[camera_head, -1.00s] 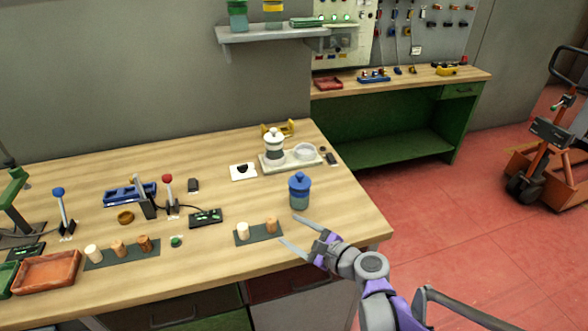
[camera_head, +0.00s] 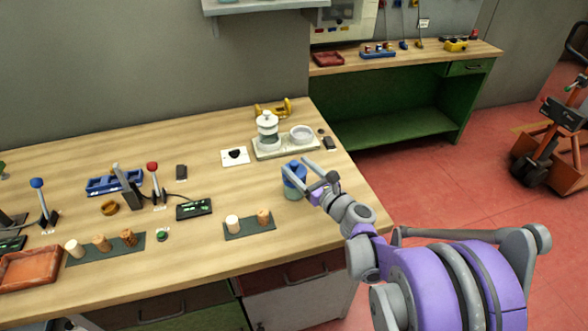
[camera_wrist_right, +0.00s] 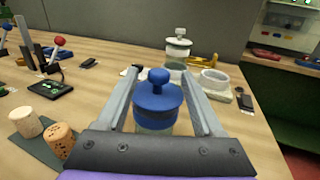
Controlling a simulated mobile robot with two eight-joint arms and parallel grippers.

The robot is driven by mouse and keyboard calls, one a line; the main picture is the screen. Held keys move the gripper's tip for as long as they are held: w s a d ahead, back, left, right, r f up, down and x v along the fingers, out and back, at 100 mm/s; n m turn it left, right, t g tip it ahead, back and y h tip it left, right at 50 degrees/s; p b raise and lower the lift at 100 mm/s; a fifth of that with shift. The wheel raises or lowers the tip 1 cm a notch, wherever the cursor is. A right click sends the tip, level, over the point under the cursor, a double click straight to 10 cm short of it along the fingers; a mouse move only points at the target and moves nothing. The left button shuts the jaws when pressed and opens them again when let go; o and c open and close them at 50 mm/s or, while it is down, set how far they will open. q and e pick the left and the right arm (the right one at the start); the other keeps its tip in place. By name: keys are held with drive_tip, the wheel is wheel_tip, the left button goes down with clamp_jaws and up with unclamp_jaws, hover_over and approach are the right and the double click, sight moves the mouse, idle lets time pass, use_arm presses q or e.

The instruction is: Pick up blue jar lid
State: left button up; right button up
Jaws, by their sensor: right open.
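The blue jar lid (camera_wrist_right: 158,93) has a round knob and sits on a glass jar (camera_wrist_right: 154,131) on the wooden bench. In the head view the blue lid (camera_head: 293,172) is partly behind my right gripper (camera_head: 317,172). In the right wrist view my right gripper (camera_wrist_right: 160,92) is open, with one finger on each side of the lid and knob. I cannot tell whether the fingers touch the lid. The lower part of the jar is hidden by the gripper's base. My left gripper is not in view.
A white-lidded jar (camera_head: 267,129) and a white dish (camera_head: 302,134) stand on a tray (camera_head: 272,153) behind the blue lid. A dark mat (camera_head: 248,229) with two corks lies to the left. A black device (camera_head: 194,209) sits farther left.

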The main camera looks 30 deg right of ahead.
sight(288, 164)
drive_tip(key=w, duration=0.4)
drive_tip(key=shift+w+a+r+p, duration=0.15)
drive_tip(key=shift+a+r+p, duration=0.2)
drive_tip(key=shift+r+p, duration=0.05)
drive_tip(key=shift+w, duration=0.4)
drive_tip(key=shift+s, duration=0.1)
drive_tip(key=shift+c, duration=0.7)
clamp_jaws()
